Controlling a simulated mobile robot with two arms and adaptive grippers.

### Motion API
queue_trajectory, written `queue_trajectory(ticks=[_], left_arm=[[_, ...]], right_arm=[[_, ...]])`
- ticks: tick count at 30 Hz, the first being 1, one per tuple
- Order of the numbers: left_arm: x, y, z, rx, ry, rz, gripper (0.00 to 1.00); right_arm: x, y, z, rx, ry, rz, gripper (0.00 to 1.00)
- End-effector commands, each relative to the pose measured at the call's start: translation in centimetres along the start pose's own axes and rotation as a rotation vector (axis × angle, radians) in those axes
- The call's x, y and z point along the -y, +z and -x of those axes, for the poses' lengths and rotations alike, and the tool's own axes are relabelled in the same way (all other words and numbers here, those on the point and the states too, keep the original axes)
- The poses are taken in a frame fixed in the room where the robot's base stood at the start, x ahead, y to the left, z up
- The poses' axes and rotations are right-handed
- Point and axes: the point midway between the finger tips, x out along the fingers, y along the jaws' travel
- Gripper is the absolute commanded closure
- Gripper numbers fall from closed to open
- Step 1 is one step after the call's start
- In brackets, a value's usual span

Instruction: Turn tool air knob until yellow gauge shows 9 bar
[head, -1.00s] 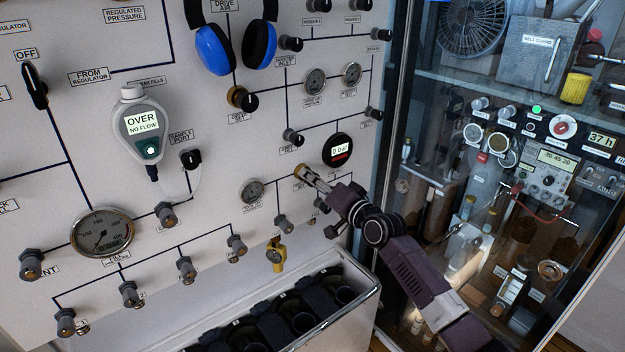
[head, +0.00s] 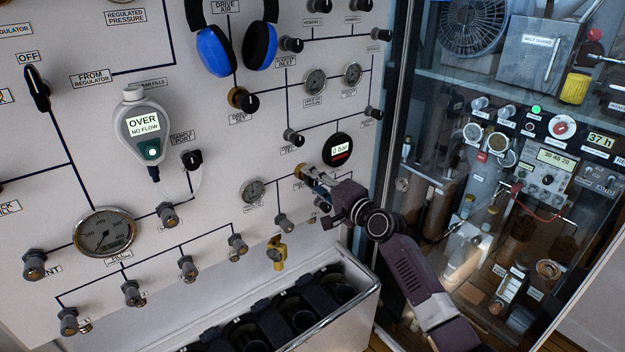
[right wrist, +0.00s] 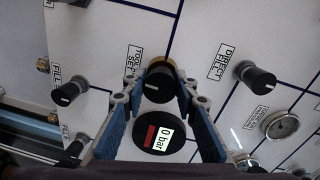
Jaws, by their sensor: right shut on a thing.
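The tool air knob (right wrist: 159,84), black with a white mark and a brass collar, is on the panel by a label reading TOOL SET in the right wrist view. My right gripper (right wrist: 160,92) is shut on it, one blue-padded finger on each side. In the head view the right gripper (head: 311,178) covers most of the knob. A round black digital gauge (head: 338,149) beside it reads 0 bar with a red bar; it also shows in the right wrist view (right wrist: 151,136). A small yellow fitting with a round face (head: 276,254) hangs lower on the panel; its reading is too small to tell. My left gripper is out of view.
Other knobs stand close by, including one by a DIRECT FILL label (right wrist: 255,77). Blue ear defenders (head: 213,48) and a handheld meter reading OVER NO FLOW (head: 142,124) hang on the panel. A metal-rimmed bin (head: 350,296) is below; a glass cabinet is at right.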

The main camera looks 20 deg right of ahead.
Motion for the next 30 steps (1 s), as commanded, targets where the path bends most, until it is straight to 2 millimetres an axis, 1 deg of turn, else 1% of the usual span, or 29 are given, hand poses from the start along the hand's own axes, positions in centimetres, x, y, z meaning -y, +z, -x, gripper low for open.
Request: queue_trajectory(ticks=[8, 9, 14, 24, 26, 30], left_arm=[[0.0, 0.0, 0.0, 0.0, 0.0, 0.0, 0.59], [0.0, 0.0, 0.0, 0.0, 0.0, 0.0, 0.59], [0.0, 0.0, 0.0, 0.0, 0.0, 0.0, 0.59], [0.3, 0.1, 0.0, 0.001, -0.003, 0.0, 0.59], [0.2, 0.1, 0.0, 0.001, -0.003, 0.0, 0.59], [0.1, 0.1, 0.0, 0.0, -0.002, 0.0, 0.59]], right_arm=[[-0.2, 0.0, 0.0, 0.0, 0.003, 0.0, 0.97], [-0.2, 0.0, 0.0, 0.0, 0.003, 0.0, 0.72], [-0.1, 0.0, 0.0, 0.0, 0.002, 0.001, 0.55], [-0.1, 0.0, 0.2, 0.0, 0.001, 0.001, 0.55], [-0.1, 0.0, 0.6, 0.0, 0.001, 0.001, 0.55], [-0.2, 0.0, 2.2, 0.0, 0.001, 0.002, 0.55]])
